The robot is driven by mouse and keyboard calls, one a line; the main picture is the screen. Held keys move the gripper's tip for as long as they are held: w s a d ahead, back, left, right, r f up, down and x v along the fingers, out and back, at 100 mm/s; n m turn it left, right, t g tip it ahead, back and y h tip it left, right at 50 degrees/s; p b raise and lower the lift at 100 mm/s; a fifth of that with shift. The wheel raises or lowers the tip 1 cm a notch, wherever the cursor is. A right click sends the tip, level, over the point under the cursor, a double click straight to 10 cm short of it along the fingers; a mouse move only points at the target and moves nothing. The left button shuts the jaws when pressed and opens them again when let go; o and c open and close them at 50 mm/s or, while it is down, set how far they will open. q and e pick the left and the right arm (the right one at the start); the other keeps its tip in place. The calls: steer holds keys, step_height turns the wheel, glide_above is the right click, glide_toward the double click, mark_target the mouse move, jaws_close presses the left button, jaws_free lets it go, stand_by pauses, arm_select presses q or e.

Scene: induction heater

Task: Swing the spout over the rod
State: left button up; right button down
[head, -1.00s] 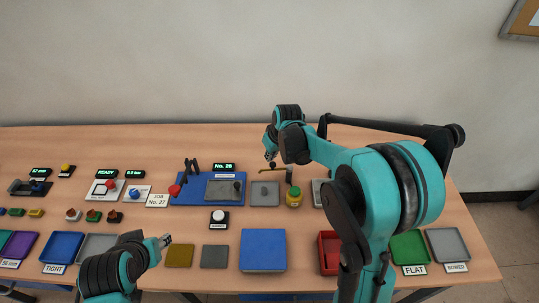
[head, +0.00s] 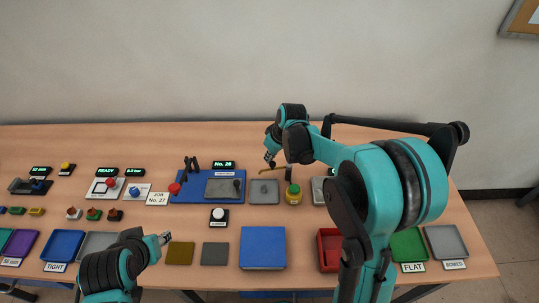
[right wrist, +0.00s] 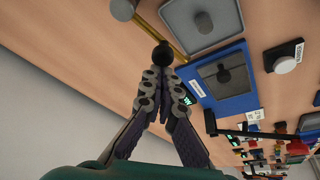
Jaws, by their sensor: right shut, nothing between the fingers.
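The spout (head: 274,168) is a thin brass-coloured tube that reaches left from a dark upright post (head: 288,174) near the back of the table. A black ball knob (right wrist: 163,55) on it shows at my fingertips in the right wrist view. My right gripper (head: 268,159) is shut with nothing between its fingers, beside the knob; whether they touch I cannot tell. A grey plate (head: 257,198) with a small dark round piece, perhaps the rod (head: 264,189), lies just in front of the spout. My left gripper (head: 165,239) hangs over the front left; its fingers are too small to judge.
A yellow-green jar (head: 293,194) stands right of the grey plate. A blue box (head: 263,248) and a red bin (head: 327,262) are in front. Bare table lies behind the spout.

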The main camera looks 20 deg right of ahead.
steer(key=shift+s+n, duration=0.4)
steer(key=shift+s+p, duration=0.3)
steer(key=shift+s, duration=0.5)
